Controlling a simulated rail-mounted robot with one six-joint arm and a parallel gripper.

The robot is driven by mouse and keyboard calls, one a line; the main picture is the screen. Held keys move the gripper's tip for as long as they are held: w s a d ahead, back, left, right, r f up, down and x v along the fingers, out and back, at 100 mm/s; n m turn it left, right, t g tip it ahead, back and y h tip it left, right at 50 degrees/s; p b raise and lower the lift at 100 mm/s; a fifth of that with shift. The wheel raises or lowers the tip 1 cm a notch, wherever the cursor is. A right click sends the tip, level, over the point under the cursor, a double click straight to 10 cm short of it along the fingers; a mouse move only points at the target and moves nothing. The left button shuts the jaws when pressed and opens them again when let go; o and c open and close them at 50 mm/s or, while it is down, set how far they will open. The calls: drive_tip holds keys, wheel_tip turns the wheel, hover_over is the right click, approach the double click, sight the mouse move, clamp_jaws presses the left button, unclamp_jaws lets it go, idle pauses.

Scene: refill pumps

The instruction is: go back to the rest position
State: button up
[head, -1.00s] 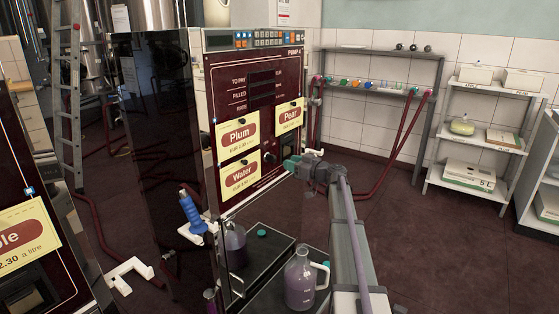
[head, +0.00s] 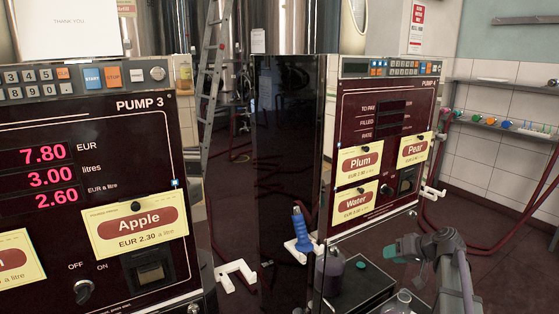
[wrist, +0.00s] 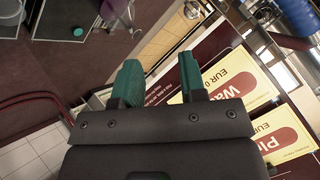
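My gripper (head: 397,250) is at the lower right of the head view, in front of pump 4 (head: 345,112) and below its price cards. In the wrist view the two green fingers of my gripper (wrist: 160,62) are apart with nothing between them. The floor and upside-down price cards (wrist: 240,85) show beyond them. My arm comes up from the bottom right edge of the head view.
Pump 3 (head: 85,185) is large and near at left, its display lit at 7.80. A blue nozzle (head: 301,230) hangs beside pump 4. A purple bottle (head: 333,272) and a partly cut-off bottle (head: 403,301) stand below. A ladder (head: 212,75) leans behind.

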drive_tip(key=s+a+f+g+h, duration=0.3)
drive_tip(key=s+a+g+h, duration=0.1)
drive_tip(key=s+a, duration=0.7)
drive_tip(key=s+a+f+g+h, duration=0.3)
drive_tip(key=s+a, duration=0.7)
drive_tip(key=s, duration=0.3)
wheel_tip(320, 180, up, 18)
drive_tip(key=p, duration=1.8)
drive_tip(key=shift+w+d+f, duration=0.2)
drive_tip(key=shift+w+d, duration=0.1)
drive_tip(key=shift+d, duration=0.05)
